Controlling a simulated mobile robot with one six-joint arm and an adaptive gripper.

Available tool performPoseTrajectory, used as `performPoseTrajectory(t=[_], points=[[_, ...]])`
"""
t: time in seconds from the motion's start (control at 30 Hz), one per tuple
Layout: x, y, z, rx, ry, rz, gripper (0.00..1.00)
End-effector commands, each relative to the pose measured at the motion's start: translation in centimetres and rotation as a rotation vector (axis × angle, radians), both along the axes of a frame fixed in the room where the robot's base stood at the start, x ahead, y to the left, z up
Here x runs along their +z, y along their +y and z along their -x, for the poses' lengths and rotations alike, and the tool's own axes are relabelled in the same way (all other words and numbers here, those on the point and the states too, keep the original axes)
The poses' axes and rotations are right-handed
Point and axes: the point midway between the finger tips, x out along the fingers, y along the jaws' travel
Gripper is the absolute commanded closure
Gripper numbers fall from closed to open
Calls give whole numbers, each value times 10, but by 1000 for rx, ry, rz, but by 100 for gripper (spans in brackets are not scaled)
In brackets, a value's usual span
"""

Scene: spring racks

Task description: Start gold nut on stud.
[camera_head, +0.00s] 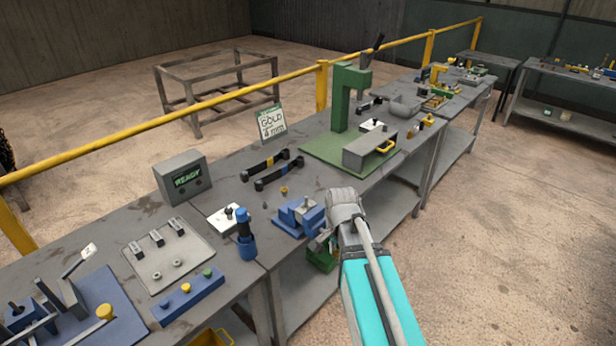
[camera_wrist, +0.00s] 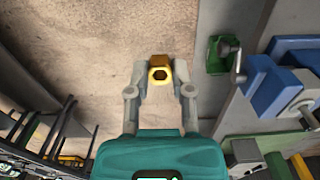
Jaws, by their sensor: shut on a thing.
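My gripper (camera_wrist: 160,76) is shut on the gold hex nut (camera_wrist: 160,64), seen in the wrist view with its dark hole facing the camera. The nut is held between both fingertips, with the concrete floor behind it. In the head view my wrist and arm cover the fingertips, and the nut does not show. A blue vise (camera_head: 299,216) stands at the bench's front edge, just left of my wrist. It also shows at the right of the wrist view (camera_wrist: 268,98). A small grey upright part sits at its top; I cannot tell whether it is the stud.
A sign (camera_head: 271,124) reads "GOLD" and "mm". A grey box (camera_head: 183,177) shows "READY". A green press (camera_head: 345,98) stands farther along the bench. A white block (camera_head: 228,217), a blue-handled tool (camera_head: 245,240) and a plate of posts (camera_head: 168,256) lie left of the vise.

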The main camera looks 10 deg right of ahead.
Motion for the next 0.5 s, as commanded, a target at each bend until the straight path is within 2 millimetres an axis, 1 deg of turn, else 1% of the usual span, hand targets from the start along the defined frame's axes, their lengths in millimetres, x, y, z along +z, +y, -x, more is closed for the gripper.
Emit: performPoseTrajectory(t=[0.17,0.27,0.37,0.47,0.5], points=[[0,-3,-1,-6,0,0,100],[3,-4,-6,-7,0,0,100],[7,-3,-16,-6,0,0,100],[15,-2,-34,-4,0,0,100],[19,-1,-43,-3,0,0,100]])
